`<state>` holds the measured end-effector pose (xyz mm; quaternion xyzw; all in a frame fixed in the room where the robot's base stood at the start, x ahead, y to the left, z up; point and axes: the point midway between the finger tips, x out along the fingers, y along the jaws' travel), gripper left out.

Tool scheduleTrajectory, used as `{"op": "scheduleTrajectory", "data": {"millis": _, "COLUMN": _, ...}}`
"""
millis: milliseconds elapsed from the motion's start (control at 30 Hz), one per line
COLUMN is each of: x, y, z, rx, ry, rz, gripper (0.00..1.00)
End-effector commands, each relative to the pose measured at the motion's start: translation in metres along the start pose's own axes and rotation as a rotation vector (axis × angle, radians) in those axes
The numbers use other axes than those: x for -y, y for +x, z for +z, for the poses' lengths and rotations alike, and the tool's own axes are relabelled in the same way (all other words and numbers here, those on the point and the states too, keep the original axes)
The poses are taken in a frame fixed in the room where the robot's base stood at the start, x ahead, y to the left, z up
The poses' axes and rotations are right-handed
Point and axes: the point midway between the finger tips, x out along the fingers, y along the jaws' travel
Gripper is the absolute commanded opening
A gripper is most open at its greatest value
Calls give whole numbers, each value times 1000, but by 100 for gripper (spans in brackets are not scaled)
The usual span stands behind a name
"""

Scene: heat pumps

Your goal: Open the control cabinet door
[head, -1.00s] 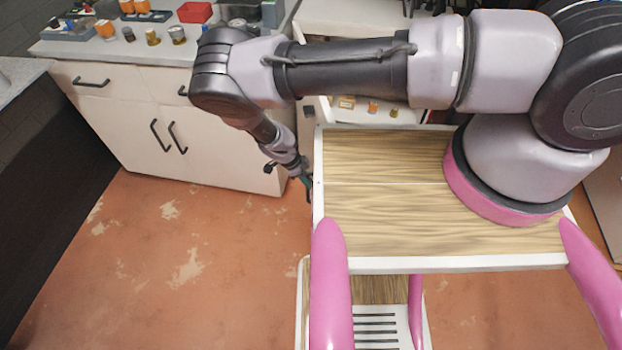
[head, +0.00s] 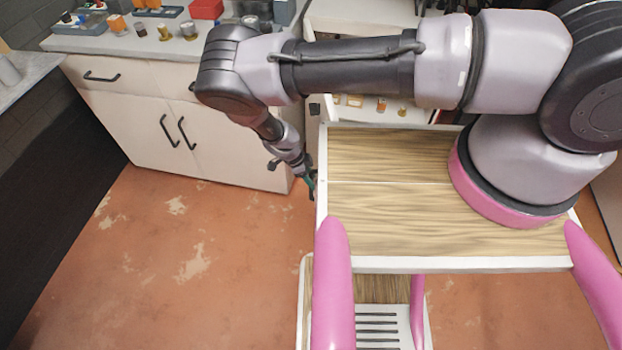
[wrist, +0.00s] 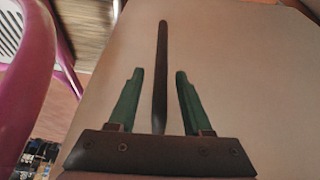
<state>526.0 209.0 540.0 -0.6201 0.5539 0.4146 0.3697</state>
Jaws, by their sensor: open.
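A pale, flat door panel (wrist: 235,75) fills most of the wrist view. A long dark bar handle (wrist: 162,35) stands out on it. My gripper (wrist: 160,75) is open, with one green finger on each side of the handle in the picture and a gap on both sides. I cannot tell how deep the handle lies between the fingers. In the head view my gripper (head: 311,187) hangs low, just left of my wooden-topped base. The door and its handle are hidden or not clear there. The door's opening state cannot be told.
A pale base cabinet (head: 125,125) with dark handles stands at the back left. Its counter holds a red bin (head: 207,8) and several small parts. Open shelves with small items (head: 380,104) are behind my base. The orange floor (head: 210,265) at left is clear.

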Motion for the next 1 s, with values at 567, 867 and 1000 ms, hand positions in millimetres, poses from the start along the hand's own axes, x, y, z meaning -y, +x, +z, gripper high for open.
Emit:
{"op": "scheduleTrajectory", "data": {"millis": 567, "x": 0, "y": -93, "z": 1, "rx": 2, "ry": 0, "rz": -1, "gripper": 50}}
{"op": "scheduleTrajectory", "data": {"millis": 867, "x": 0, "y": -108, "z": 0, "rx": 0, "ry": 0, "rz": 0, "gripper": 50}}
{"op": "scheduleTrajectory", "data": {"millis": 1000, "x": 0, "y": -108, "z": 0, "rx": 0, "ry": 0, "rz": 0, "gripper": 50}}
